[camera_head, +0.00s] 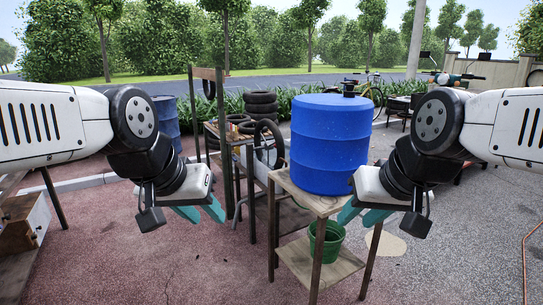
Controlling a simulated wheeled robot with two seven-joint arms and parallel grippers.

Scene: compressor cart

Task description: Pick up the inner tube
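A black ring that looks like the inner tube (280,142) stands upright at the wooden rack, left of the blue barrel. Its lower part is partly hidden, and I cannot tell for sure whether it is a tube or a thin tyre. My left gripper (205,216) has teal fingers spread apart with nothing between them. It hangs in front of and to the left of the rack. My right gripper (362,219) also has its fingers apart and empty, in front of the wooden stand, well to the right of the ring.
A blue barrel (330,150) stands on a wooden stand (312,200) with a green bucket (327,240) on its lower shelf. Several stacked tyres (260,104) are behind the rack (228,140). A wooden box (25,222) is at the far left. The front left ground is clear.

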